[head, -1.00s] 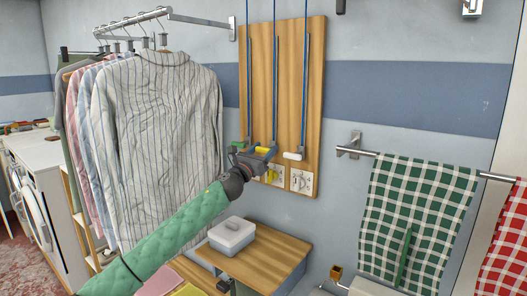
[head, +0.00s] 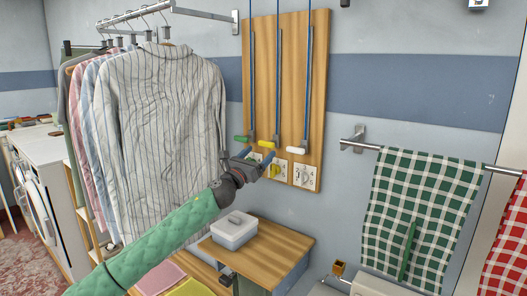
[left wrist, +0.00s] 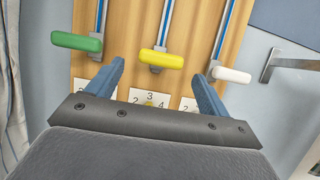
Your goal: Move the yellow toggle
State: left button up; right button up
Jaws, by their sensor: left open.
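The yellow toggle (head: 267,144) is the middle one of three on a wooden wall board (head: 287,90). In the left wrist view the yellow toggle (left wrist: 160,58) lies just beyond the fingertips, between their lines. My left gripper (head: 256,157) is open and empty, just below the yellow toggle in the head view. In the wrist view its two blue fingers (left wrist: 160,78) stand apart, with no visible contact with the toggle. A green toggle (left wrist: 76,41) is to the left and a white toggle (left wrist: 231,74) to the right. My right gripper is not in view.
Numbered cards (head: 304,177) are mounted under the toggles. A wall bracket (left wrist: 285,62) stands right of the board. Shirts hang on a rack (head: 160,100) to the left. A lidded box (head: 233,233) sits on a wooden shelf (head: 285,245) below.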

pick_arm(q)
jog(key=v, duration=0.2)
jog(key=shift+s+a+f, duration=0.1)
jog(key=shift+s+a, duration=0.05)
jog(key=shift+s, duration=0.05)
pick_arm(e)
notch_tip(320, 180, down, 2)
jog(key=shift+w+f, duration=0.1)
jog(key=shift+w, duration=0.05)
